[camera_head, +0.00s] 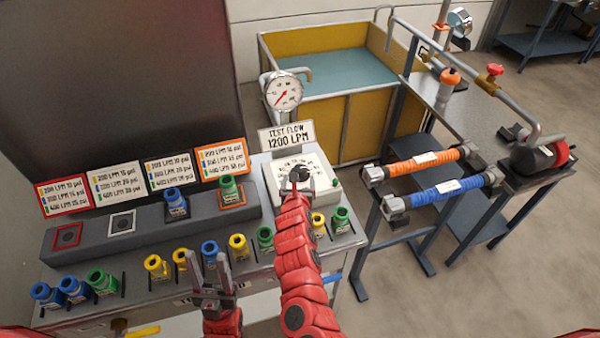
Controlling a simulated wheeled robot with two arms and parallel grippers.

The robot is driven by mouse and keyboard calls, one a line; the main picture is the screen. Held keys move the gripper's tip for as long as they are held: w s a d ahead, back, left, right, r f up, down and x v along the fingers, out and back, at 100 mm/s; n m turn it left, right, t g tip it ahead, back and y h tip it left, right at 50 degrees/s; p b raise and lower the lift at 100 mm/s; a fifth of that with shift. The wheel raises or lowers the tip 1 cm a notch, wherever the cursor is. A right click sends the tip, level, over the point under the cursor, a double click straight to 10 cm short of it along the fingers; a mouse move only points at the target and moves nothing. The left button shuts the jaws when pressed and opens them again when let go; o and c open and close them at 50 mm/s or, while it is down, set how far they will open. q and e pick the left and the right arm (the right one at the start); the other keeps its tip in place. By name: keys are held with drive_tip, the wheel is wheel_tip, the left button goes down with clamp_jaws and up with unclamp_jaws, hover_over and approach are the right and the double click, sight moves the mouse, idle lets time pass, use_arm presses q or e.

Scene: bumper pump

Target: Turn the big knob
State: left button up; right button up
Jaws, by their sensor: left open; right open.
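The big knob (300,173) is dark and sits on the sloped top of a white control box (324,190), with a printed scale around it. A sign reading "TEST FLOW 1200 LPM" (287,136) stands just behind the box. My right gripper (294,183) is at the knob's near side; its fingers are small and dark here, and I cannot tell whether they touch the knob. My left gripper (209,268) is open and empty, pointing up over the bench front, left of the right arm.
Blue, yellow and green fittings (153,264) line the bench front. A grey block (150,232) behind carries a blue and a green fitting. A pressure gauge (284,91) stands behind the sign. A yellow-walled tank (345,120) and a rack with orange and blue hoses (448,190) are right.

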sight(300, 169)
drive_tip(key=b+x, duration=0.1)
drive_tip(key=x, duration=0.4)
drive_tip(key=shift+w+f, duration=0.15)
drive_tip(key=shift+w, duration=0.15)
drive_tip(key=shift+w+f+b, duration=0.25)
drive_tip(key=shift+w+b, duration=0.05)
drive_tip(key=shift+w+d+f, duration=0.15)
drive_tip(key=shift+w, duration=0.5)
drive_tip(key=c, duration=1.3)
drive_tip(key=shift+c, duration=0.2)
